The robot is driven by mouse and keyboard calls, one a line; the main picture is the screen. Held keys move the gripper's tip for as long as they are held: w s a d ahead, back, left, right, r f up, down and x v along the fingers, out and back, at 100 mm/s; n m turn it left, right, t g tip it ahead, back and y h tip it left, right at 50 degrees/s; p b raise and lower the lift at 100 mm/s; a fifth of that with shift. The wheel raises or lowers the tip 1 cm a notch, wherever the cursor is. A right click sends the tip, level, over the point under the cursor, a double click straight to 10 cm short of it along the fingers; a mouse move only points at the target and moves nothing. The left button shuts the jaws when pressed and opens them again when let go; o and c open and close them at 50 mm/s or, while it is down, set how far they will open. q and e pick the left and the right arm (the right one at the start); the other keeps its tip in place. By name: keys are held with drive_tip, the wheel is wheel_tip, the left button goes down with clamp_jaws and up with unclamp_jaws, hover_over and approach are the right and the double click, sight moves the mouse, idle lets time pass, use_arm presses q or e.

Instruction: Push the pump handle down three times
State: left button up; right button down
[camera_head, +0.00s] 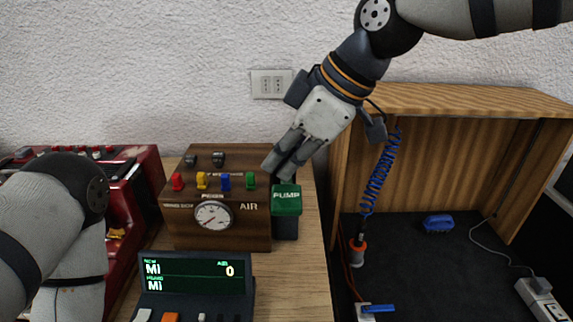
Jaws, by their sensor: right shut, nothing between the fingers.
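The green pump handle (286,200), lettered PUMP, sits on a dark post at the right side of a brown wooden box (193,231). The box has a round gauge, the word AIR and several coloured knobs. My right gripper (277,170) comes in from the upper right and is shut and empty. Its fingertips point down and left, just above and behind the handle in the picture. I cannot tell whether they touch it. My left arm shows at the lower left, but its gripper is out of the picture.
A dark display unit (195,272) with buttons stands in front of the box. A red machine (128,190) is at the left. A wooden cabinet (460,97) stands right, with a blue coiled hose (379,175) and a blue brush (438,223) inside.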

sight(282, 185)
drive_tip(key=shift+s+f, duration=0.35)
drive_tip(key=shift+f, duration=0.45)
drive_tip(key=shift+s+f, duration=0.35)
drive_tip(key=shift+f, duration=0.45)
idle(1.2)
drive_tip(key=shift+r, duration=0.1)
idle(0.4)
drive_tip(key=shift+w+r, duration=0.45)
drive_tip(key=shift+r, duration=0.6)
drive_tip(key=shift+w+r, duration=0.5)
drive_tip(key=shift+r, duration=0.55)
drive_tip(key=shift+w+r, duration=0.45)
drive_tip(key=shift+r, duration=0.6)
drive_tip(key=shift+w+r, duration=0.35)
drive_tip(key=shift+r, duration=0.4)
drive_tip(key=shift+w+r, duration=0.35)
drive_tip(key=shift+r, duration=0.45)
drive_tip(key=shift+w+r, duration=0.35)
drive_tip(key=shift+r, duration=0.4)
